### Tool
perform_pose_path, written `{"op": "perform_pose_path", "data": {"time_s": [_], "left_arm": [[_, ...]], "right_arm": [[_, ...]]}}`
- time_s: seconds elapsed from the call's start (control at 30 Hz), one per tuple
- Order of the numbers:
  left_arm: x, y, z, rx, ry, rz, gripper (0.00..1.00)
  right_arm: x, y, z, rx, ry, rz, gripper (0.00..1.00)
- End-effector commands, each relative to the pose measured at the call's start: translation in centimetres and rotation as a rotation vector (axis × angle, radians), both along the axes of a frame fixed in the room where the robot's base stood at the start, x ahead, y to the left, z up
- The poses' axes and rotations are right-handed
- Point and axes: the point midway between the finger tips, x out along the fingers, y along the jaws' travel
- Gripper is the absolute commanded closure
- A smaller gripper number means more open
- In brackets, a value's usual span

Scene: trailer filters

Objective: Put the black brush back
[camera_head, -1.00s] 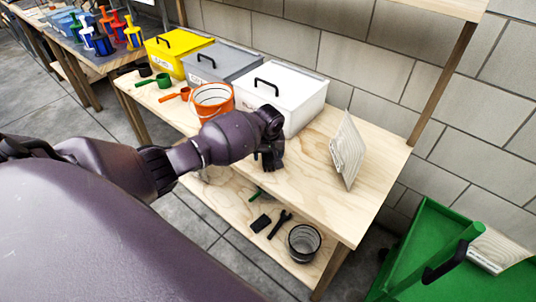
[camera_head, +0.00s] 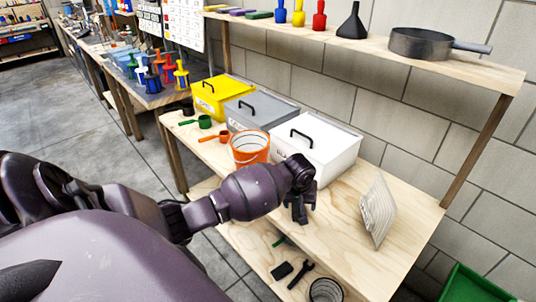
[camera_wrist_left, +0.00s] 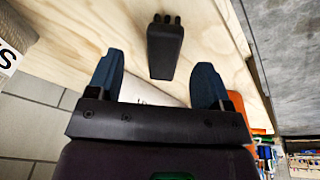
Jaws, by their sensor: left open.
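My left gripper (camera_head: 299,208) hangs over the front part of the wooden worktop (camera_head: 345,240), in front of the white box. In the left wrist view its two fingers (camera_wrist_left: 157,88) are apart with nothing between them. Just beyond the fingertips, a black tapered block with short stubs at one end (camera_wrist_left: 165,45) shows against the wood; it looks like the black brush, but I cannot be sure. I cannot make it out in the head view. Another black block (camera_head: 282,270) lies on the lower shelf. My right gripper is out of view.
An orange bucket (camera_head: 250,148), a white box (camera_head: 318,155), a grey box (camera_head: 260,112) and a yellow box (camera_head: 215,95) stand along the worktop. A pale ribbed panel (camera_head: 375,210) leans at right. The upper shelf (camera_head: 470,68) holds flat coloured blocks, bottles, a black funnel and a pan.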

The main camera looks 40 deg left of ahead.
Motion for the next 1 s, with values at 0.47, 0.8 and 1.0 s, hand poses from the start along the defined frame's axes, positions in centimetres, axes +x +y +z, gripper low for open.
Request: {"op": "perform_pose_path", "data": {"time_s": [0.47, 0.8, 1.0], "left_arm": [[-13.2, -6.3, -9.0, 0.012, -0.391, -0.369, 0.27], [-22.6, -7.3, -7.4, 0.233, -0.663, -0.520, 0.27], [-25.2, -7.0, -5.9, 0.341, -0.730, -0.561, 0.27]], "right_arm": [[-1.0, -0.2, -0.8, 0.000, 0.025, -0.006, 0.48], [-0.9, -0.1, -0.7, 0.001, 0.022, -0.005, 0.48], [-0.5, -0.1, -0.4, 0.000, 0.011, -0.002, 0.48]]}}
